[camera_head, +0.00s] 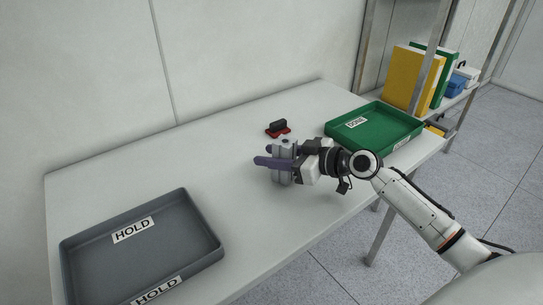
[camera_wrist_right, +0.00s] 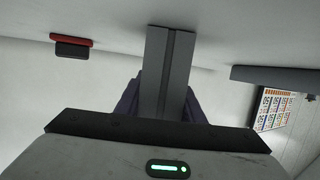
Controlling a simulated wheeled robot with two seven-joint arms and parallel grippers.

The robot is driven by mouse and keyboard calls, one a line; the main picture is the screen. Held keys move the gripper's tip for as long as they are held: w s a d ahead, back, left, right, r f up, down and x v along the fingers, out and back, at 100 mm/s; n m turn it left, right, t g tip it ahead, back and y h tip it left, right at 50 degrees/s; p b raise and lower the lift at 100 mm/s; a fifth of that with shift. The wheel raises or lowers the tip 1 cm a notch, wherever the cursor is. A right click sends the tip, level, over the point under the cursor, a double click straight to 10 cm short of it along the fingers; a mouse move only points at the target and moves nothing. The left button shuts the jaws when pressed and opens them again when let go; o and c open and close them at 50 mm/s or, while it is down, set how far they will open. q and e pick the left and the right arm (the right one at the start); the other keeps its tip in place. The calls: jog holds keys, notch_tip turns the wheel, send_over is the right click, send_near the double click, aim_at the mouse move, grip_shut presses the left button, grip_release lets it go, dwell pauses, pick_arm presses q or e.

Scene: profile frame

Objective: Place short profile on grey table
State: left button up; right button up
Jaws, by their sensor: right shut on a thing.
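My right gripper (camera_head: 270,157) reaches over the middle of the table (camera_head: 215,145) from the right. Its purple fingers are shut on a short grey profile (camera_head: 284,178). In the right wrist view the profile (camera_wrist_right: 167,72) is a grey bar with a groove down its middle, standing out between the fingers. I cannot tell whether its lower end touches the table. My left gripper is not in view.
A grey tray marked HOLD (camera_head: 209,226) stands at the front left. A green tray marked DONE (camera_head: 387,147) stands at the right end. A small black and red object (camera_head: 277,128) lies behind the gripper. The table's middle left is clear.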

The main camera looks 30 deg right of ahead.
aim_at(293, 158)
jog(key=shift+r, duration=0.1)
jog(key=shift+f, duration=0.2)
jog(key=o, duration=1.2)
jog(key=shift+s+r, duration=0.15)
jog(key=shift+r, duration=0.05)
jog(key=b+v, duration=0.1)
jog(key=v, duration=1)
jog(key=shift+s+d+r, duration=0.15)
jog(key=shift+s, duration=0.15)
